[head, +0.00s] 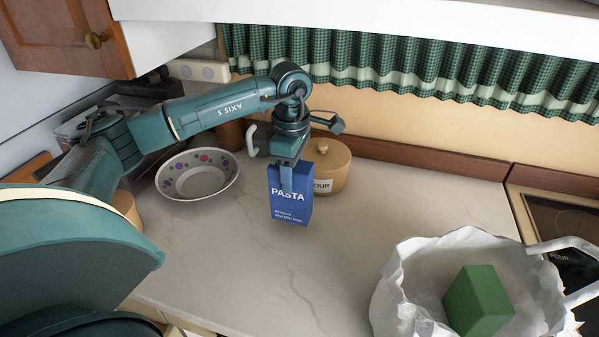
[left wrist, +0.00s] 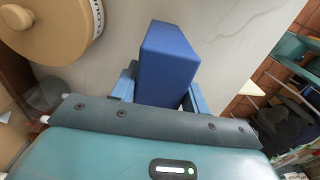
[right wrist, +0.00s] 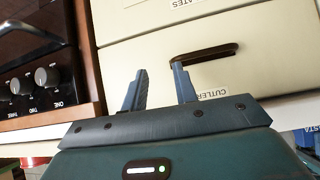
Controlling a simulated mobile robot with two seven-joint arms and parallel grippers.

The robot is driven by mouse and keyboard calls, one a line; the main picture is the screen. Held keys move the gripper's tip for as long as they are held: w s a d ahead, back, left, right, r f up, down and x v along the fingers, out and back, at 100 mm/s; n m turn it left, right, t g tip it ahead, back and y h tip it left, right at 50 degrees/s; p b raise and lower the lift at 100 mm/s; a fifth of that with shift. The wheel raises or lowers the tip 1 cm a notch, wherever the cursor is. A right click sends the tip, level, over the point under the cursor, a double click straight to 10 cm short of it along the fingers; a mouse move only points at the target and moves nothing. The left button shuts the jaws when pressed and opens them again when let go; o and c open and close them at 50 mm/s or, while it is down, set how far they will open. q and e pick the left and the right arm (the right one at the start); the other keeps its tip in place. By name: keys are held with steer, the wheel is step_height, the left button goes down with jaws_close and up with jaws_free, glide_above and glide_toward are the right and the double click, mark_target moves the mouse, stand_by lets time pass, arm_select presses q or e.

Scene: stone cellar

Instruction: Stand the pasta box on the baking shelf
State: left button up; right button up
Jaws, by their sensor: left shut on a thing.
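The blue pasta box (head: 291,207) is upright in the head view, with its lettering facing me, above or on the pale counter; whether its base touches is unclear. My left gripper (head: 292,176) is shut on its upper part, from above. In the left wrist view the box (left wrist: 167,62) sits between the two fingers of the left gripper (left wrist: 160,92). My right gripper (right wrist: 160,72) is open and empty in front of a drawer front. I cannot identify the baking shelf in any view.
A tan flour canister (head: 333,165) stands close behind the box. A spotted bowl (head: 197,176) is to its left. A white bag (head: 410,280) with a green block (head: 478,300) is at front right. The counter (head: 300,270) in front is clear. A wooden cabinet (head: 55,32) hangs upper left.

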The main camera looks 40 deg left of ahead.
mark_target(296, 207)
arm_select(q)
steer(key=f, duration=0.3)
steer(key=shift+s+f, duration=0.1)
steer(key=shift+s, duration=0.1)
steer(key=shift+s+f, duration=0.1)
steer(key=o, duration=1.3)
steer(key=shift+o, duration=0.2)
